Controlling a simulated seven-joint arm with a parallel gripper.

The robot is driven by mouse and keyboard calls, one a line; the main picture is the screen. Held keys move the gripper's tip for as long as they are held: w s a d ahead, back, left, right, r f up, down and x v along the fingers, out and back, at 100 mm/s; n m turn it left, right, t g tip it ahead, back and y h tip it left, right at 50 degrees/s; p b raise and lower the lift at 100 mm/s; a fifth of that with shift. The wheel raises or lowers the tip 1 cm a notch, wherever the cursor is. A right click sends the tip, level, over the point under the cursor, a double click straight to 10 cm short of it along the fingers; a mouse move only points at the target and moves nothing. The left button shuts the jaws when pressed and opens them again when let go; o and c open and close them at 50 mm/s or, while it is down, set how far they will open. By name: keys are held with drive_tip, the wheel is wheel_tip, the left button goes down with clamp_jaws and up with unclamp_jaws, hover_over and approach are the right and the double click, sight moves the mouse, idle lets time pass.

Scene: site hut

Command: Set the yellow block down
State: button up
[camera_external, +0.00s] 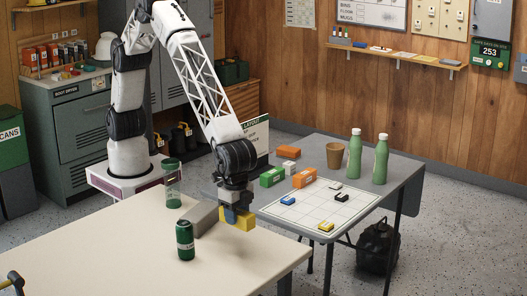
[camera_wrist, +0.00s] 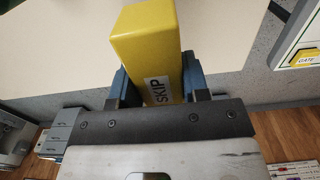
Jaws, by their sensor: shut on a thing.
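The yellow block (camera_external: 244,222) is held between the fingers of my gripper (camera_external: 232,213), over the right part of the beige table (camera_external: 245,262) near its far right edge. In the wrist view the yellow block (camera_wrist: 145,42) sticks out past the blue-grey fingers, with a "SKIP" label on its side. My gripper (camera_wrist: 158,82) is shut on it. I cannot tell for sure whether the block's underside touches the table.
The grey table holds a white board (camera_external: 310,212) with small tiles, blocks, a brown cup (camera_external: 334,155) and two green bottles (camera_external: 381,158).

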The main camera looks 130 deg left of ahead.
drive_tip(key=shift+f, duration=0.1)
hover_over(238, 253)
drive_tip(key=shift+f, duration=3)
drive_tip(key=shift+f, duration=1.85)
drive_tip(key=shift+f, duration=0.15)
drive_tip(key=o, duration=1)
wheel_tip(238, 253, up, 12)
drive_tip(key=shift+r, duration=0.15)
